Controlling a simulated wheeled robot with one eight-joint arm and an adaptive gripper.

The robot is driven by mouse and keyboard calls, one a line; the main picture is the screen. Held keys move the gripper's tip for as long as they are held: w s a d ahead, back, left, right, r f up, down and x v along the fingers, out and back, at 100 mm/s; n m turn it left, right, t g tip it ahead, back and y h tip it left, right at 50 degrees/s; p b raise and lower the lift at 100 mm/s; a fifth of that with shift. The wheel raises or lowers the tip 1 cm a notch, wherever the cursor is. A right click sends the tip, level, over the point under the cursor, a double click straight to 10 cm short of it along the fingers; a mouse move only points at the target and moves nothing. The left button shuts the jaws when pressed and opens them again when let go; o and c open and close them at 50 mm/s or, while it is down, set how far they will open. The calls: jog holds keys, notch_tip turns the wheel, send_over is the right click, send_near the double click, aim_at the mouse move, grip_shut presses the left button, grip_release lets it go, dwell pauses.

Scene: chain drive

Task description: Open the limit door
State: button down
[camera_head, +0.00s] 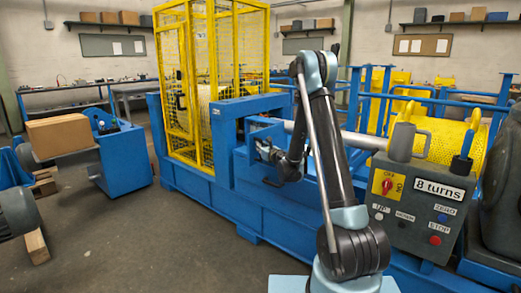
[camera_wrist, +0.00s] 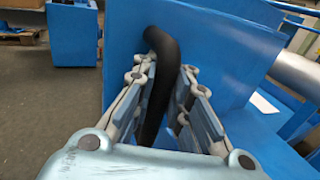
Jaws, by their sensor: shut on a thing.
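In the wrist view a blue door panel (camera_wrist: 225,50) fills the middle, with a curved black handle (camera_wrist: 165,60) standing out from it. My gripper (camera_wrist: 166,80) has its two linked fingers on either side of this handle and is shut on it.
A yellow mesh cage (camera_head: 205,90) stands behind and left of the gripper. A grey control box (camera_head: 420,200) reading "8 turns" stands at right. A grey shaft (camera_wrist: 295,70) lies right of the panel. A blue cart (camera_head: 122,155) with a cardboard box (camera_head: 60,136) stands left; floor between is clear.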

jog(key=shift+s+a, duration=0.3)
jog(key=shift+s, duration=0.05)
jog(key=c, duration=1.5)
grip_release()
jog(key=shift+c, duration=0.2)
jog(key=shift+w+d, duration=0.1)
jog(key=shift+d, duration=0.1)
jog(key=v, duration=0.7)
jog(key=shift+d, duration=0.1)
